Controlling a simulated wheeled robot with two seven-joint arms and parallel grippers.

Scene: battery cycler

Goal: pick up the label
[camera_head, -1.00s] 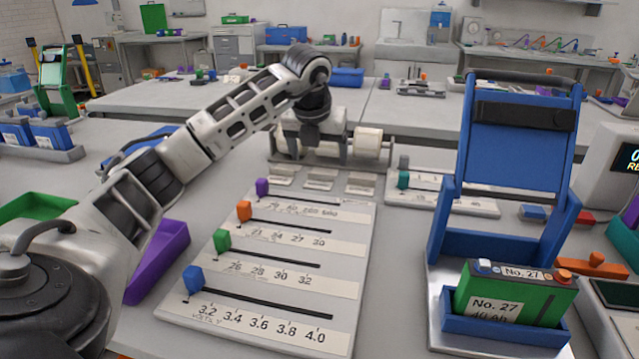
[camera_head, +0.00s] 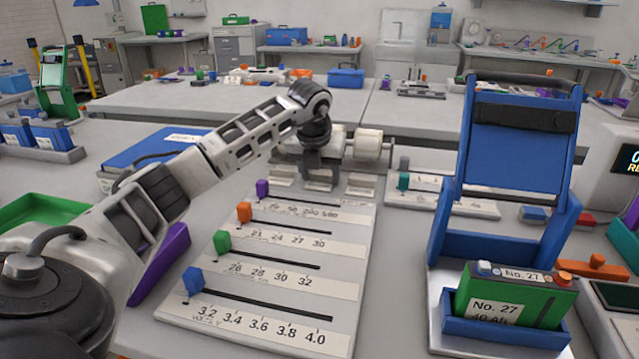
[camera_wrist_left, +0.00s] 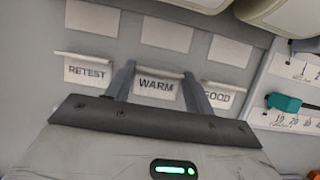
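Three small white labels hang in a row on the grey dispenser rack in the left wrist view: RETEST (camera_wrist_left: 87,73), WARM (camera_wrist_left: 155,87) and one reading GOOD (camera_wrist_left: 222,98), its first letter partly hidden by a finger. My left gripper (camera_wrist_left: 160,88) is open, with one finger on each side of the WARM label; contact cannot be told. In the head view my left gripper (camera_head: 319,172) is down at the rack, hiding most of the middle label. Outer labels show at the left (camera_head: 281,181) and right (camera_head: 361,185). My right gripper is not in view.
White rolls (camera_head: 367,143) stand behind the rack. A slider board (camera_head: 335,285) with coloured knobs lies in front. At the right, a blue stand (camera_head: 513,160) holds a green No. 27 battery (camera_head: 515,297). A blue case (camera_head: 150,148) lies at the left.

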